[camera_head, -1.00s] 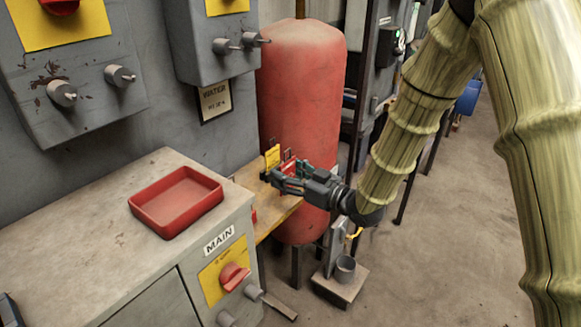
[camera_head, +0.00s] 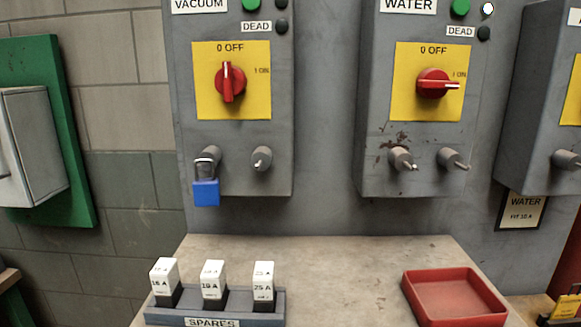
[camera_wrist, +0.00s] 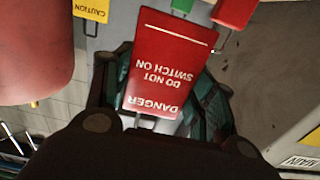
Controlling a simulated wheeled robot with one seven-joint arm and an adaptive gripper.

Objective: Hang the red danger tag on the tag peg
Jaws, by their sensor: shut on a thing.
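The red danger tag (camera_wrist: 165,62) is in the wrist view, its lettering upside down, between the dark fingers of my gripper (camera_wrist: 160,90). The gripper is shut on it. In the head view the WATER box (camera_head: 420,185) has two stub pegs, a left one (camera_head: 402,158) and a right one (camera_head: 454,159). The VACUUM box (camera_head: 235,175) has a blue padlock (camera_head: 206,193) on its left peg and a bare right peg (camera_head: 262,158). Which is the tag peg I cannot tell.
A yellow caution tag (camera_wrist: 92,9), a green tag (camera_wrist: 182,5) and another red tag (camera_wrist: 234,12) are near the gripper. A red tray (camera_head: 455,297) and a SPARES rack (camera_head: 215,305) stand on the bench (camera_head: 330,280). A red tank (camera_wrist: 35,50) is at the wrist view's left.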

